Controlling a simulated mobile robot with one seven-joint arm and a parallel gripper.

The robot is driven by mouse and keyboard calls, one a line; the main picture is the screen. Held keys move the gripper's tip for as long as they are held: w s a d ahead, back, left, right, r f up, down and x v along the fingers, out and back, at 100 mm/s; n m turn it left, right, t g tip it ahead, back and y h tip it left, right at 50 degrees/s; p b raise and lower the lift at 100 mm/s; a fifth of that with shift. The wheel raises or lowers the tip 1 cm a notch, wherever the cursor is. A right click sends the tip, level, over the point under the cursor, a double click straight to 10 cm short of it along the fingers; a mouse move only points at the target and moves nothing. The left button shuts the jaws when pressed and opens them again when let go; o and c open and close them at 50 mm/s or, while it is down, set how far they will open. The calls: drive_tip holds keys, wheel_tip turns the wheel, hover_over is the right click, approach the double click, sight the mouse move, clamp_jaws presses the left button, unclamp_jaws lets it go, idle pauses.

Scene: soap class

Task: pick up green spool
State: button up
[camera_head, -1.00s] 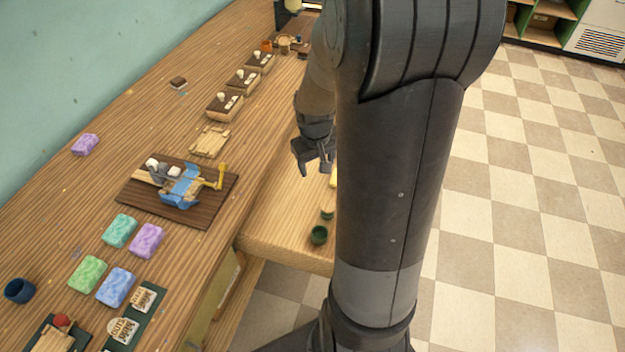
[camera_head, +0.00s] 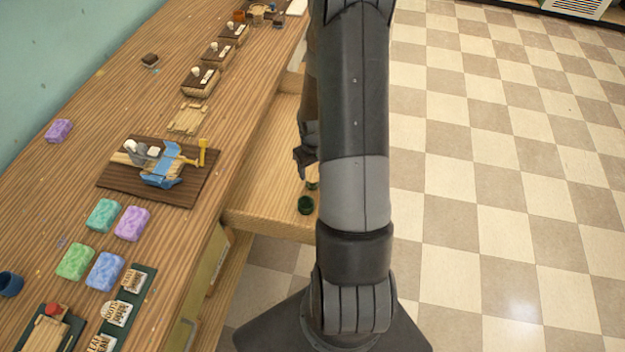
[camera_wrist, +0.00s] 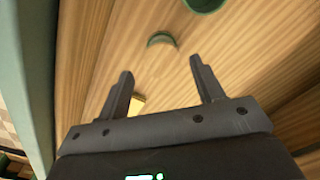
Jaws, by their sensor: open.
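Two green things are on the light wooden surface of what looks like an open drawer. A dark green round one (camera_head: 305,205) is nearer in the head view; it is cut by the top edge of the wrist view (camera_wrist: 205,4). A smaller green curved one (camera_head: 312,185) is just behind it and shows as an arc in the wrist view (camera_wrist: 161,40). I cannot tell which is the spool. My gripper (camera_wrist: 160,68) is open and empty, above the drawer (camera_head: 250,205), with the small arc ahead of its fingertips. My arm hides part of the drawer in the head view.
A yellow block (camera_wrist: 137,104) lies beside the left finger. A green drawer edge (camera_wrist: 40,70) runs along the left in the wrist view. The counter (camera_head: 75,190) left of the drawer holds soap bars (camera_head: 133,223), a board with a blue tool (camera_head: 162,165) and several boxes (camera_head: 200,82).

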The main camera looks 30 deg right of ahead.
sight(312, 176)
drive_tip(key=shift+a+f, duration=0.1)
drive_tip(key=shift+f, duration=2.95)
drive_tip(key=c, duration=0.9)
drive_tip(key=shift+r, duration=0.15)
